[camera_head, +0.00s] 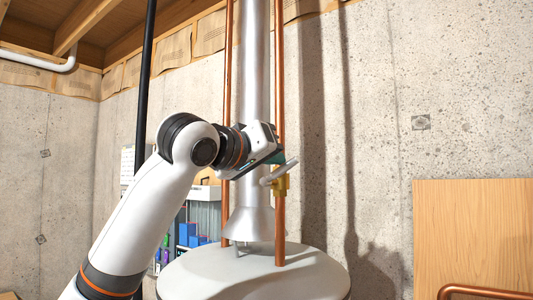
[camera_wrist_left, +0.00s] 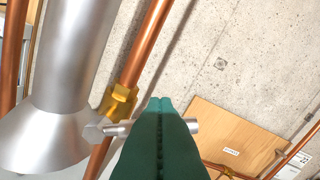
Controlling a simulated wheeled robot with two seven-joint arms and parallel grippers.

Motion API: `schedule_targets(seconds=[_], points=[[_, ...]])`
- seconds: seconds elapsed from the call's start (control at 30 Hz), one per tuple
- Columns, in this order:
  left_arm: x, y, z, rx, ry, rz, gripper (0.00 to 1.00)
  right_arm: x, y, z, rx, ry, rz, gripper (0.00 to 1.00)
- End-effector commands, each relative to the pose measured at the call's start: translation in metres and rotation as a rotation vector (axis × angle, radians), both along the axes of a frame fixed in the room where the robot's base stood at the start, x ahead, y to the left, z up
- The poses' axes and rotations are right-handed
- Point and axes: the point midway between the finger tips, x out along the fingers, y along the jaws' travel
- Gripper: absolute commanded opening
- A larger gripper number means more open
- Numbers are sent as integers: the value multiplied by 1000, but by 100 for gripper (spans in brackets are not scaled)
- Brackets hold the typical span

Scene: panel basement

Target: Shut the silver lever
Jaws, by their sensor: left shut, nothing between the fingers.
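The silver lever (camera_head: 279,173) sits on a brass valve (camera_head: 282,186) on the right copper pipe (camera_head: 280,222), above the white tank. In the head view it slants up to the right. My left gripper (camera_head: 277,158) is right at the lever, its green fingers partly hidden by the wrist. In the left wrist view the green fingers (camera_wrist_left: 161,105) are shut together with nothing between them. They cover the middle of the silver lever (camera_wrist_left: 118,129), whose ends show on both sides. The brass valve (camera_wrist_left: 118,103) is to their left. I cannot tell whether fingers and lever touch. My right gripper is out of view.
A wide silver flue pipe (camera_head: 254,90) rises from the white tank (camera_head: 250,276) beside the valve. Another copper pipe (camera_head: 228,100) stands left of it. A shelf (camera_head: 203,210) with blue items is behind my arm. A wooden panel (camera_head: 470,232) is at right.

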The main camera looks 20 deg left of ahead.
Motion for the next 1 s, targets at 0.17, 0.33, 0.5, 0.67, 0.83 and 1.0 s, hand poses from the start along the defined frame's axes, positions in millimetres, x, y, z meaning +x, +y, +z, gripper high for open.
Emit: schedule_targets(seconds=[0.17,0.33,0.5,0.67,0.83,1.0], points=[[-3,-8,-9,152,-52,-3,0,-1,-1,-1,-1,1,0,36],[-4,-12,-16,279,-98,-3,0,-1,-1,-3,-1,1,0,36],[-5,-15,-22,355,-125,-3,0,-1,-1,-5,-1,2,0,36],[-5,-16,-24,352,-125,-1,0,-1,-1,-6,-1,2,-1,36],[-5,-17,-26,350,-124,-2,0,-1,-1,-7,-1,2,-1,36],[-5,-17,-27,349,-123,-2,0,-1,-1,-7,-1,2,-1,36]])
